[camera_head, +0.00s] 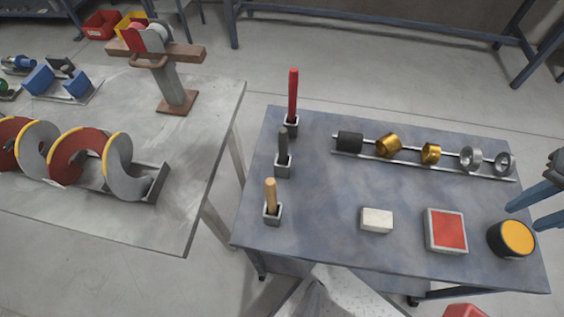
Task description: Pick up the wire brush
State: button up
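Three upright tools stand in small grey square holders along the left side of the blue-grey table (330,190). The back one has a red handle (293,95), the middle one a dark grey handle (283,143), and the front one a tan, wood-like handle (270,194). No bristles show on any of them, so I cannot tell which is the wire brush. My gripper (521,217) enters at the right edge, with two blue fingers apart and nothing between them. It is far across the table from the three handles.
A rail (425,165) along the back holds a black cylinder and gold and silver rings. A white block (377,220), a red-topped square (446,231) and a black tin with an orange top (512,238) sit in front. An auger (80,158) lies on the left table.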

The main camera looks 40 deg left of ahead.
aim_at(270, 186)
jog(key=k, duration=1)
jog(key=z, duration=0.95)
jog(key=i, duration=1)
jog(key=u, duration=3.4)
jog(key=i, duration=0.5)
